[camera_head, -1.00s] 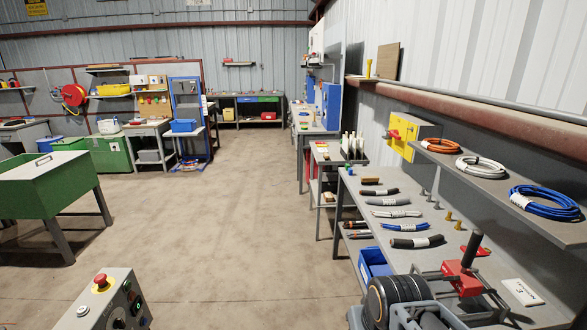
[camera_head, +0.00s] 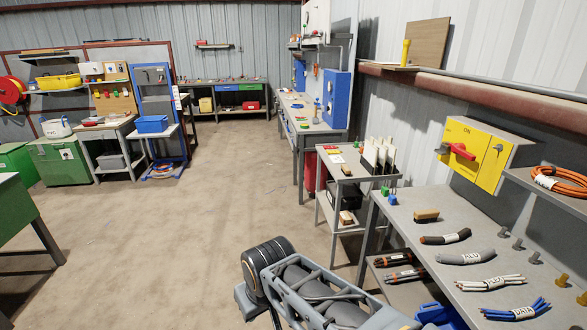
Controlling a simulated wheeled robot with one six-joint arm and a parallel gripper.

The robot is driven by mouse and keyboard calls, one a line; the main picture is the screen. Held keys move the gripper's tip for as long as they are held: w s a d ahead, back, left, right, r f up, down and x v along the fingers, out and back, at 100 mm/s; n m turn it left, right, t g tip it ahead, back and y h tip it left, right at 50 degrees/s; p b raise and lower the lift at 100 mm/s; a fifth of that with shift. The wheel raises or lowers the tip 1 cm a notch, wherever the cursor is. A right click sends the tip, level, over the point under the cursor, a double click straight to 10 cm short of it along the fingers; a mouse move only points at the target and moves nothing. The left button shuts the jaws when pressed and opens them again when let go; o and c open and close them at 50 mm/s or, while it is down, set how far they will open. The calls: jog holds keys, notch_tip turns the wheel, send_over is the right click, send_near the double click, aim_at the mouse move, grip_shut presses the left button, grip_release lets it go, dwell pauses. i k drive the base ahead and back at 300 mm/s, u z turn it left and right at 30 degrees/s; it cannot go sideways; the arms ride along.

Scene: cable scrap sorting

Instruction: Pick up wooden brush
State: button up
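A small brown wooden brush (camera_head: 427,215) with dark bristles appears to lie near the far end of the grey workbench, just beyond a black cable bundle. A similar small tan block or brush (camera_head: 347,218) sits on the lower shelf of the grey side stand; it is too small to tell surely. Links of my arm show at the bottom centre, in front of the bench. My gripper is out of view, so its state does not show.
Labelled cable bundles (camera_head: 466,258) lie along the grey workbench (camera_head: 398,212), with small pegs behind them. A yellow switch box (camera_head: 480,152) hangs on the wall. A blue bin (camera_head: 437,314) is below the bench. The floor (camera_head: 190,235) to the left is clear.

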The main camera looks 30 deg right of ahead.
aim_at(431, 214)
jog(key=z, duration=0.25)
jog(key=i, duration=1.5)
jog(key=z, duration=1.75)
jog(key=i, duration=1)
jog(key=z, duration=1)
